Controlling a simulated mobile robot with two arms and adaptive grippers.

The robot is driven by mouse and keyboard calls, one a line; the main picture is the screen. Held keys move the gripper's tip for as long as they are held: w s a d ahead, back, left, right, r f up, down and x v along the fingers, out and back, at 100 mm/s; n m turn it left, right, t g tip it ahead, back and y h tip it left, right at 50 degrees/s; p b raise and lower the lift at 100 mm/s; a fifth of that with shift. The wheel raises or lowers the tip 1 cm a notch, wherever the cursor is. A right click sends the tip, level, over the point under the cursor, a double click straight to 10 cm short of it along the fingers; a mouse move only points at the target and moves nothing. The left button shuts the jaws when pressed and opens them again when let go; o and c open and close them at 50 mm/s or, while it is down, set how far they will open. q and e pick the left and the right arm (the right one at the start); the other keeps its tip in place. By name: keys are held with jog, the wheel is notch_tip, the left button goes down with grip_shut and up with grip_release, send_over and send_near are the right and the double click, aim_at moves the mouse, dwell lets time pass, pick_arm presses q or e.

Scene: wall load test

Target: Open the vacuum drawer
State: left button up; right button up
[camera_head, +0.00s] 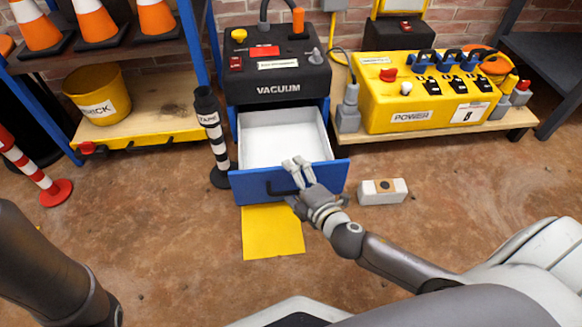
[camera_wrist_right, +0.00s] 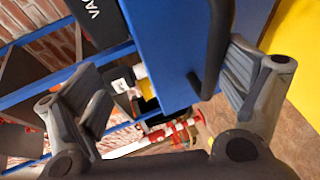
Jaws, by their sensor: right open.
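The vacuum unit (camera_head: 277,85) is a black box labelled VACUUM on a blue stand. The drawer below it, with a blue front (camera_head: 252,188) and an empty white inside (camera_head: 285,130), stands pulled out. My right gripper (camera_head: 298,172) is in front of the drawer front and hides part of its dark handle. In the right wrist view the open right gripper (camera_wrist_right: 165,100) has its fingers apart, with the dark handle (camera_wrist_right: 218,45) close to the right-hand finger. I cannot tell whether they touch. Only my left arm shows, at the lower left; its gripper is out of view.
A yellow sheet (camera_head: 272,235) lies on the floor under the drawer. A small white box (camera_head: 382,192) stands to its right. A striped post (camera_head: 213,140) stands close to the drawer's left. A yellow power box (camera_head: 420,95) sits on a low bench at right.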

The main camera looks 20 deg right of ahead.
jog(key=shift+o, duration=0.8)
jog(key=shift+t, duration=0.4)
jog(key=r, duration=0.3)
jog(key=w+r, duration=0.1)
jog(key=r, duration=0.1)
jog(key=shift+a+r, duration=0.1)
jog(key=shift+r, duration=0.25)
jog(key=f, duration=0.2)
jog(key=s+f, duration=0.1)
jog(key=shift+d+f+g, duration=0.25)
jog(key=shift+f+g, duration=0.05)
jog(key=shift+f, duration=0.1)
jog(key=shift+c, duration=0.7)
jog(key=shift+v, duration=0.75)
jog(key=c, duration=0.4)
jog(key=shift+s, duration=0.4)
jog(key=c, duration=0.6)
jog(key=shift+s+f, duration=0.1)
jog(key=shift+s, duration=0.2)
jog(key=shift+c, duration=1)
jog(key=f+v, duration=0.1)
jog(key=v, duration=0.8)
jog(key=shift+s, duration=0.45)
